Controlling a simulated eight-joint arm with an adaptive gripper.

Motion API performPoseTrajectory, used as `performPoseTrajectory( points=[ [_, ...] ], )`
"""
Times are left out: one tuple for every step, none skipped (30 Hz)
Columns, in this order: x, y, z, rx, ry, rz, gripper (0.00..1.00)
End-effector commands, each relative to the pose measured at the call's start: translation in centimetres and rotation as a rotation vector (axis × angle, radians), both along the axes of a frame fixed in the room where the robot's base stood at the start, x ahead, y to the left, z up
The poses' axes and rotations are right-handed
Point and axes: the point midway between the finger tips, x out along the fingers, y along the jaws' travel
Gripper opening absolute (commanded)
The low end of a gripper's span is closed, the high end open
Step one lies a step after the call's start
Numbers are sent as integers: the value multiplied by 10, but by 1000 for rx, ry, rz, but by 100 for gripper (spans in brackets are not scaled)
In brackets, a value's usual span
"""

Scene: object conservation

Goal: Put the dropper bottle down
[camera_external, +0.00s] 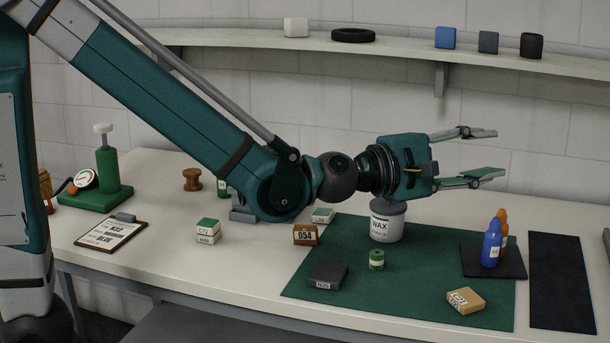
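My gripper (492,153) is open and empty, pointing right in the air above the work mat. Its two green finger pads are wide apart, one above the other, with only the wall behind them. A blue bottle with a narrow top (491,243) stands upright on a dark square pad (508,270) at the right of the mat. An orange bottle (502,219) stands just behind it, partly hidden. I cannot tell which of these is the dropper bottle. Both are below my gripper and apart from it.
The green mat (420,290) holds a wax tub (387,222), a small green-banded spool (376,260), a dark box (328,275) and a tan box (465,300). A bare black strip (562,285) lies to the right. A shelf (400,52) runs along the wall.

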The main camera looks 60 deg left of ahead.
Motion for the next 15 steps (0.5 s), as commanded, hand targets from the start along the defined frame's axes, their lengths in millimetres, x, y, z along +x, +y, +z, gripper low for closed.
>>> performPoseTrajectory(
  points=[
    [-10, 0, 2, 52, 9, -16, 35],
    [-15, -1, 2, 84, 14, -25, 35],
    [-22, -2, 2, 129, 23, -39, 35],
    [-27, -2, 2, 161, 28, -49, 35],
    [-33, -3, 2, 195, 34, -59, 35],
    [-40, -3, 1, 239, 43, -73, 35],
    [-45, -3, 0, 272, 49, -82, 35],
    [-51, -3, -1, 304, 56, -94, 35],
    [-59, -3, -2, 348, 64, -107, 35],
    [-64, -3, -4, 381, 70, -118, 35],
    [-71, -3, -5, 413, 77, -129, 35],
    [-79, -3, -8, 457, 86, -142, 35],
    [-85, -2, -9, 489, 94, -153, 35],
    [-91, -1, -11, 522, 100, -164, 35],
    [-99, 0, -15, 564, 110, -178, 35]
  ],
)
